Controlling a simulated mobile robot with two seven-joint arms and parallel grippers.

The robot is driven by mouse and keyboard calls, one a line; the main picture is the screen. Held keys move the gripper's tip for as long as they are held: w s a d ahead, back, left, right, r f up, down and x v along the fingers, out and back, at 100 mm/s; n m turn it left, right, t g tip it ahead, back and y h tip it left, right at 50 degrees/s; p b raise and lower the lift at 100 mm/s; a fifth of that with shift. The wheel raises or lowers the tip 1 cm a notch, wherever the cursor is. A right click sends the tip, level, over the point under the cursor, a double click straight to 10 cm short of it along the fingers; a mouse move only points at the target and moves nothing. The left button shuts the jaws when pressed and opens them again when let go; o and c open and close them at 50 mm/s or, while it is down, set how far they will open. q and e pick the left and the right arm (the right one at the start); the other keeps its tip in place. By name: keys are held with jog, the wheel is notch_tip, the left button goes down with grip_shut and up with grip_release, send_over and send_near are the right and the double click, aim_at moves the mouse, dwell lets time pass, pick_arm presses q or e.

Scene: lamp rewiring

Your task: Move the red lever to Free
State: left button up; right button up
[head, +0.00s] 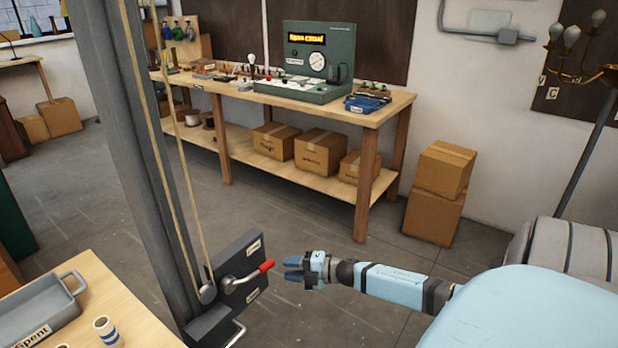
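The red lever (266,267) has a red grip on a metal arm. It is pivoted on a dark plate (240,262) on the grey post and points right, slightly upward. Small labels sit above (253,247) and below (253,295) the lever on the plate; their words are too small to read. My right gripper (290,268) is just right of the red grip, pointing left at it. Its two blue fingers look apart, with nothing between them. A small gap shows between fingertips and grip in the picture. My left gripper is out of view.
The grey post (130,130) carries ropes that run down to a cleat near the plate. A wooden table with a grey "Spent" tray (40,312) is at the lower left. A workbench (378,114) stands behind. The floor around my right gripper is clear.

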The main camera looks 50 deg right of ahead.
jog(key=v, duration=0.5)
jog(key=shift+s+d+r, duration=0.1)
jog(key=shift+s+d, duration=0.05)
jog(key=shift+s, duration=0.15)
